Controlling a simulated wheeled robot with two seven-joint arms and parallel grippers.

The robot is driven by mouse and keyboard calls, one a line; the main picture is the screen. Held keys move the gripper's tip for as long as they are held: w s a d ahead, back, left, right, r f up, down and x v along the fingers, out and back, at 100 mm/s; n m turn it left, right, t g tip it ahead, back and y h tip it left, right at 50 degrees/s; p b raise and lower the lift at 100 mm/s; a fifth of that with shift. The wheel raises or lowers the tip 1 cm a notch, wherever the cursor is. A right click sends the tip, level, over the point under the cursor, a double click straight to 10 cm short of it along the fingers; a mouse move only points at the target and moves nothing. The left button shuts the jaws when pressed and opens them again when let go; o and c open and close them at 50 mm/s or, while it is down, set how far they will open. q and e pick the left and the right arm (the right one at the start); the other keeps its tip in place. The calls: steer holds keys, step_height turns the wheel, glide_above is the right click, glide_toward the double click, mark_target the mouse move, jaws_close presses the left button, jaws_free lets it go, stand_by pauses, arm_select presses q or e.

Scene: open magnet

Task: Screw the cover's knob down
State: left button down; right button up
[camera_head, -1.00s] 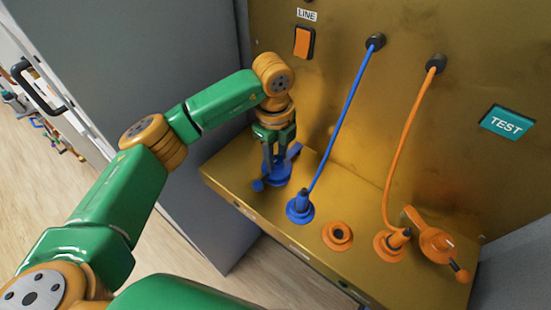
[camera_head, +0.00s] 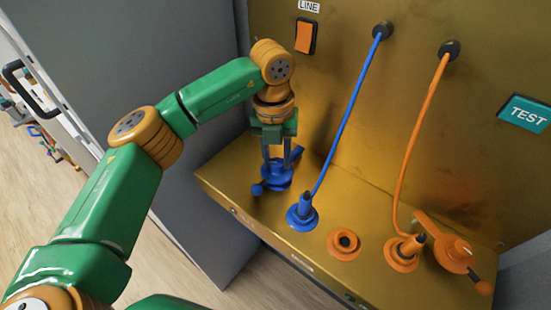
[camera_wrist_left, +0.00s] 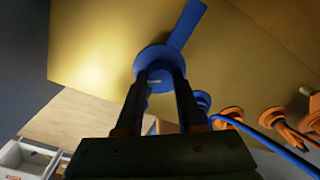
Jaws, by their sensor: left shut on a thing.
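The blue cover (camera_head: 276,182) sits at the left end of the brass shelf, with a round body, a flat arm and a small blue ball at its lower left. My left gripper (camera_head: 277,163) points straight down over it and is shut on the cover's knob. In the left wrist view the two dark fingers (camera_wrist_left: 160,82) stand either side of the blue knob, under the round blue disc (camera_wrist_left: 153,58). The fingers hide most of the knob, so how far it is screwed in cannot be seen. My right gripper is not in view.
Right of the cover, a blue plug (camera_head: 303,212) stands in its socket with a blue cable up to the panel. Beyond it are an empty orange socket (camera_head: 344,244), an orange plug (camera_head: 403,250) with its cable, and an orange cover (camera_head: 455,255). A grey cabinet side is at left.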

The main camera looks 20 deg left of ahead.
mark_target(280, 163)
arm_select(q)
steer(key=m, duration=0.5)
steer(key=shift+w+d+r+m, duration=0.1)
steer(key=shift+r+m, duration=0.05)
steer(key=shift+m, duration=0.15)
steer(key=m, duration=0.6)
steer(key=shift+d, duration=0.1)
steer(key=m, duration=0.6)
steer(key=shift+m, duration=0.3)
steer(key=m, duration=0.5)
steer(key=shift+m+y, duration=0.3)
steer(key=shift+m, duration=0.4)
steer(key=c, duration=0.5)
jaws_free()
steer(key=shift+d, duration=0.15)
step_height(280, 163, up, 7)
steer(key=shift+d+b, duration=0.1)
steer(key=shift+b, duration=0.2)
